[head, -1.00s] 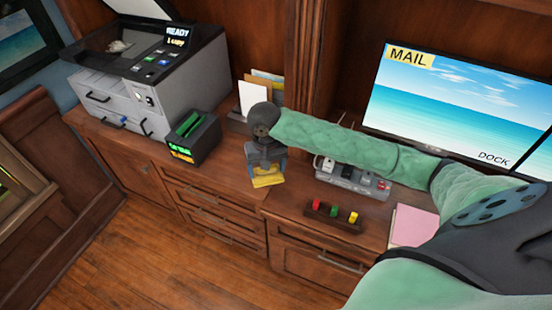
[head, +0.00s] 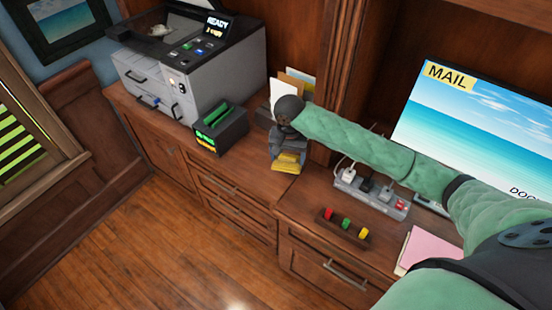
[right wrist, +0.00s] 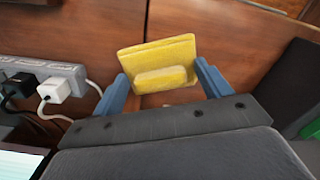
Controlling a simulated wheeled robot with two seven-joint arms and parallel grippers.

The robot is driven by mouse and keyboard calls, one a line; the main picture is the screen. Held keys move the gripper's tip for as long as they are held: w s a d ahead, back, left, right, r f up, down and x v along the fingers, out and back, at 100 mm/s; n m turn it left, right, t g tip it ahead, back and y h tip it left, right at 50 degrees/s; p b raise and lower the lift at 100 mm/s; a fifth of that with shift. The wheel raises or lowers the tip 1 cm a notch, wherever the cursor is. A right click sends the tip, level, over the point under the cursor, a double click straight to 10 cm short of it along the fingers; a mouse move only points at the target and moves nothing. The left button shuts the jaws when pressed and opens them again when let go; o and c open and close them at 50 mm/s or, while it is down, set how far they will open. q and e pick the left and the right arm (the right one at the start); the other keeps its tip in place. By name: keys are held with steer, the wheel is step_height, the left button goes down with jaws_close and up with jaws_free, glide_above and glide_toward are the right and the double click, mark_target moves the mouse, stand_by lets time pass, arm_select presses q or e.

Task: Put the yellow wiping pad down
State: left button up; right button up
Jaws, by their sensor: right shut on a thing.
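The yellow wiping pad (head: 286,164) is at the front edge of the wooden counter, below my right gripper (head: 288,157). In the right wrist view the pad (right wrist: 157,52) is a flat yellow slab with a raised block on it. The blue fingers of my right gripper (right wrist: 161,70) stand on either side of the pad, shut on it. I cannot tell whether the pad touches the counter. My left gripper is not in view.
A green-and-black box (head: 220,128) and a grey printer (head: 190,75) stand left of the pad. A power strip (head: 371,194) with plugs and a tray of coloured pegs (head: 344,230) are to its right. A letter holder (head: 263,116) is behind.

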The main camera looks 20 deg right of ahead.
mark_target(275, 161)
steer(key=w+f, duration=0.1)
steer(key=w+a+f+p, duration=0.1)
steer(key=w, duration=0.1)
steer(key=w+a+f, duration=0.1)
steer(key=w, duration=0.1)
steer(key=shift+a+p, duration=0.25)
steer(key=shift+p, duration=0.05)
steer(key=shift+f, duration=0.5)
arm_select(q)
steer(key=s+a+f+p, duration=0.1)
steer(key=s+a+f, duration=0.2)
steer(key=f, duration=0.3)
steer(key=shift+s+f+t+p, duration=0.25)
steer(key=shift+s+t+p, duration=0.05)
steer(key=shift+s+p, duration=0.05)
arm_select(e)
steer(key=shift+f, duration=1.65)
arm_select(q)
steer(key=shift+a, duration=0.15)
arm_select(e)
steer(key=o, duration=1)
steer(key=shift+f, duration=0.15)
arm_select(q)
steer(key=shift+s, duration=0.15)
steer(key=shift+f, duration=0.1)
